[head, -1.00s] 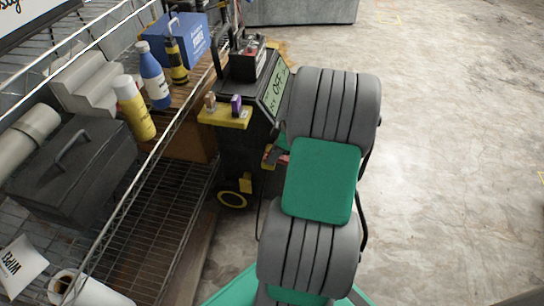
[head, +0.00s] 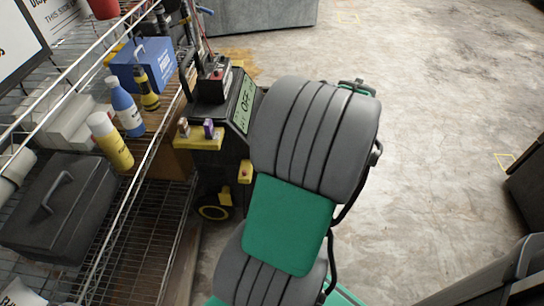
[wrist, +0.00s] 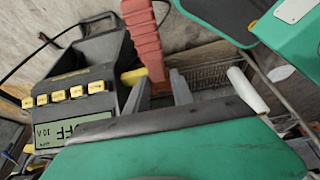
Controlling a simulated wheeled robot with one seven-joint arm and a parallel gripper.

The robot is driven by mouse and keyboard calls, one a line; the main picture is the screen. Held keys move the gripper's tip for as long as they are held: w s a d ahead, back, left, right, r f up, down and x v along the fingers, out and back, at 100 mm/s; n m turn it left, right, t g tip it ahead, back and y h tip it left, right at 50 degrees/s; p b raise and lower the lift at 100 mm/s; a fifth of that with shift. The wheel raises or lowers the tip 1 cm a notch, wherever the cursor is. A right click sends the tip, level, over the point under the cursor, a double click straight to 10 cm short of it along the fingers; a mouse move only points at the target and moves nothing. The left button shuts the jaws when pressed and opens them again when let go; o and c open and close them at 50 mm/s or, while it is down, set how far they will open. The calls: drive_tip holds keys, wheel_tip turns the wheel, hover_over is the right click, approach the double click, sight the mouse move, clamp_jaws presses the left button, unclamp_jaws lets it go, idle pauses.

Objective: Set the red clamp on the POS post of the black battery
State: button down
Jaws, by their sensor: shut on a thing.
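The red clamp (wrist: 146,40), with a ridged red handle, stands up between the grey fingers of my gripper (wrist: 160,88) in the wrist view. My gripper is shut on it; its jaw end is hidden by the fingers. In the head view my own arm hides the gripper and clamp. The black battery (head: 211,88) with a reddish top sits on the black wheeled charger (head: 222,155) left of my arm. Its posts and their marks are too small to read. The wrist view shows the charger's panel (wrist: 72,100) with yellow buttons and an "OFF 10 A" display, left of the fingers.
A wire shelf (head: 125,235) on the left holds a dark toolbox (head: 58,215), a yellow bottle (head: 110,140), a blue bottle (head: 126,108) and a blue box (head: 143,66). Small brown and purple items stand on the charger's yellow ledge (head: 200,138).

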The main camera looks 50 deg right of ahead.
drive_tip(key=shift+r+p, duration=1.5)
drive_tip(key=shift+r, duration=0.5)
